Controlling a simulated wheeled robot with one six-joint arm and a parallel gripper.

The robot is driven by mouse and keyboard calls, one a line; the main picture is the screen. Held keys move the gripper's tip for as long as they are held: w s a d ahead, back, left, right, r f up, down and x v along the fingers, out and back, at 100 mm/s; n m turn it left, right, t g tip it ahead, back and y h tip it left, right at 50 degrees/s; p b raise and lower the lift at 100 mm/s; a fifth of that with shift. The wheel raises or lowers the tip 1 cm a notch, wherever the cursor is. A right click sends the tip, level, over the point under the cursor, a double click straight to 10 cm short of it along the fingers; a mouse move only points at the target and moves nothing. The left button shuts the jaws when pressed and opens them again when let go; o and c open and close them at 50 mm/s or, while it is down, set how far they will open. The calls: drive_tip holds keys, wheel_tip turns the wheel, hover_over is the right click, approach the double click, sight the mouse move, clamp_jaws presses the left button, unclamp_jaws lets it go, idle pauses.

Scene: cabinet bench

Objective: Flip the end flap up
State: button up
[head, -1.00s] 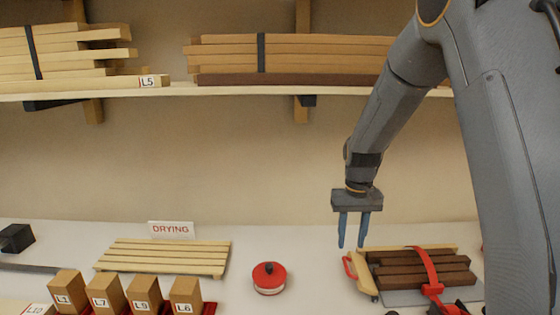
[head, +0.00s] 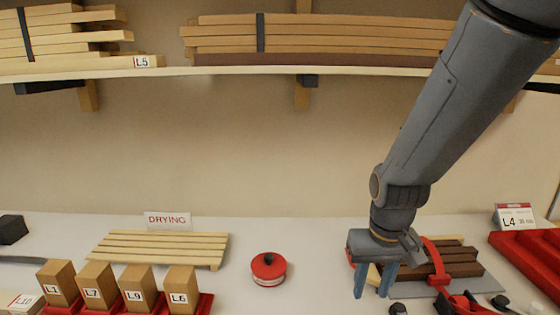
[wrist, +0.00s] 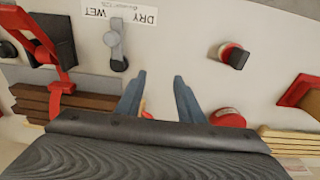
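The end flap (head: 373,274) seems to be the pale wooden piece with a red handle (head: 350,258) at the left end of the dark wood stack (head: 455,262). My gripper hides most of it in the head view. My gripper (head: 374,292) points down in front of it, fingers apart and nothing seen between them. In the wrist view my gripper (wrist: 160,85) is open over the white bench. A small red and pale bit (wrist: 146,114) shows beside one finger, probably the flap's handle. I cannot tell whether a finger touches it.
A red strap clamp (head: 437,264) crosses the stack. A red tin (head: 268,269) and a drying rack (head: 160,247) lie to the left. Labelled blocks (head: 97,286) stand at front left. A lever (wrist: 117,45) by a DRY/WET label and a red-black knob (wrist: 233,55) show in the wrist view.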

drive_tip(key=s, duration=0.2)
drive_tip(key=s+f, duration=0.1)
drive_tip(key=shift+s+f, duration=0.15)
drive_tip(key=shift+s, duration=0.2)
drive_tip(key=shift+w, duration=0.1)
drive_tip(key=c, duration=0.5)
drive_tip(key=shift+w+a+n+b, duration=0.15)
drive_tip(key=shift+w+n+b, duration=0.15)
drive_tip(key=c, duration=0.3)
drive_tip(key=w+a+n, duration=0.1)
drive_tip(key=w+n, duration=0.1)
drive_tip(key=w, duration=0.1)
drive_tip(key=w+a+r+n, duration=0.1)
drive_tip(key=w+n, duration=0.2)
drive_tip(key=w+a+r+n+b, duration=0.1)
drive_tip(key=w+n, duration=0.2)
drive_tip(key=shift+w+g+h, duration=0.15)
drive_tip(key=shift+g+h, duration=0.15)
clamp_jaws()
drive_tip(key=w+a+r+n+h, duration=0.1)
drive_tip(key=w+a+n, duration=0.3)
drive_tip(key=w+n, duration=0.4)
drive_tip(key=shift+w+r+n+g+b, duration=0.3)
drive_tip(key=shift+w+r+n+b, duration=0.1)
drive_tip(key=shift+r+n, duration=0.25)
drive_tip(key=shift+f, duration=0.15)
